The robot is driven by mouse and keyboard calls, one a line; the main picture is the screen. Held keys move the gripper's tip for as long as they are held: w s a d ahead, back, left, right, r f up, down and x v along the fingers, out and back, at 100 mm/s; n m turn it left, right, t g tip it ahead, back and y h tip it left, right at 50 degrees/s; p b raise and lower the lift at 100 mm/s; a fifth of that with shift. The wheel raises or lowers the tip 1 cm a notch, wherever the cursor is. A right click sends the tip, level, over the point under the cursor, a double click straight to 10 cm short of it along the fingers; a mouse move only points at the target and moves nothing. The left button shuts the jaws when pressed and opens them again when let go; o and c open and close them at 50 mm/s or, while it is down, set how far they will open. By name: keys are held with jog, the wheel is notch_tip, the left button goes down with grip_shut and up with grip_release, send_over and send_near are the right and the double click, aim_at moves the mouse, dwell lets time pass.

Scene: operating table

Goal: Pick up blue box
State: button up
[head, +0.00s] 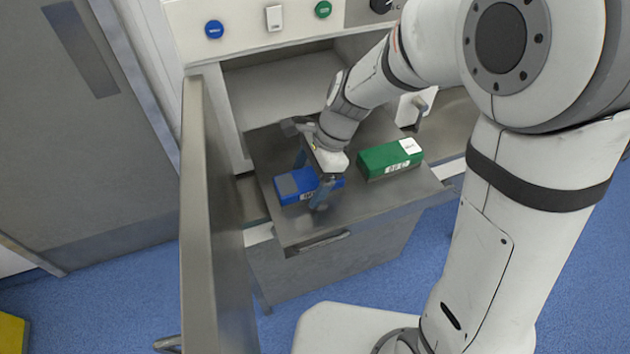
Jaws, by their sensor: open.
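The blue box (289,185) lies flat on a pulled-out metal shelf (290,229), left of centre in the head view. It has a grey patch on top and a white label on its front side. My gripper (311,188) is over the blue box, pointing down, with its fingers apart. One finger is in front of the box's near right part and the other is towards its far side. The gripper hides part of the box. I cannot tell whether the fingers touch it.
A green box (390,158) with a white label lies on the shelf just right of my gripper. An open metal door (205,240) stands upright at the shelf's left. The cabinet front with buttons (272,22) is behind.

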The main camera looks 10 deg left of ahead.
jog(key=shift+c, duration=0.3)
jog(key=c, duration=1.2)
